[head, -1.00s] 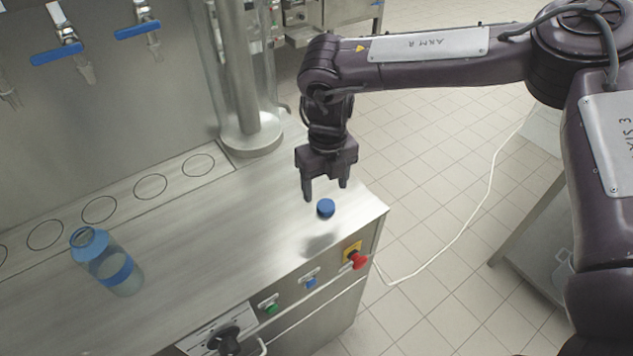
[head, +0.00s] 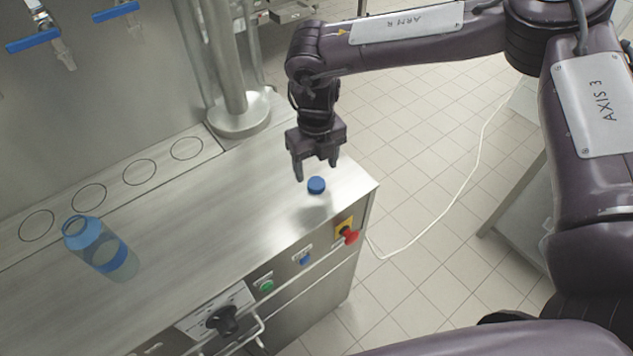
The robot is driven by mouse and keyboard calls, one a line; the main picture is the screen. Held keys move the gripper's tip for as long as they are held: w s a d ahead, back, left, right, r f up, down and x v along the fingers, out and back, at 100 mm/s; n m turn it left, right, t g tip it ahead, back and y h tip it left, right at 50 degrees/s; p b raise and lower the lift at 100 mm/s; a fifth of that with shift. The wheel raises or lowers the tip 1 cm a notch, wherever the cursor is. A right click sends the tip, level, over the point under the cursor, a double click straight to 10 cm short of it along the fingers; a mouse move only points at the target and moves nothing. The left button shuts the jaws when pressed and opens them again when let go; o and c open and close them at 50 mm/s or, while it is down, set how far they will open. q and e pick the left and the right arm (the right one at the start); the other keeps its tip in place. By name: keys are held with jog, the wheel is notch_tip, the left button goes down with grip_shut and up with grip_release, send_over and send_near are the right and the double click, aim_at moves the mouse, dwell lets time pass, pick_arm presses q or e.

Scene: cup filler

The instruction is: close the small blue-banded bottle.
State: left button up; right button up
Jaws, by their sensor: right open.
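The small blue-banded bottle (head: 101,248) stands without a cap at the left of the steel counter (head: 215,225). It is clear, with a blue neck ring and a blue band. A blue cap (head: 316,185) lies on the counter near its right end. My right gripper (head: 316,172) is open and empty, pointing down just above the cap, with a finger to either side of it in the picture. I cannot tell whether the fingers are level with the cap. My left gripper is not in view.
Blue-handled taps (head: 60,45) hang on the back panel above marked circles. A steel post (head: 238,115) stands behind my right gripper. The front panel has a red stop button (head: 351,237), small buttons and a black knob (head: 222,320). The counter between bottle and cap is clear.

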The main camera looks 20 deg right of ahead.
aim_at(316, 183)
jog(key=shift+f+p, duration=0.2)
jog(key=shift+p, duration=0.1)
notch_tip(316, 183, down, 4)
jog(key=shift+w+d+r+p, duration=0.1)
jog(key=shift+p, duration=0.95)
jog(key=shift+f, duration=0.5)
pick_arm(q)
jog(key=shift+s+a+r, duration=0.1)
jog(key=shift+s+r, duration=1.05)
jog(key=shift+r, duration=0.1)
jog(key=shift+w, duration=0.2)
pick_arm(e)
jog(key=shift+c, duration=0.4)
jog(key=c, duration=0.9)
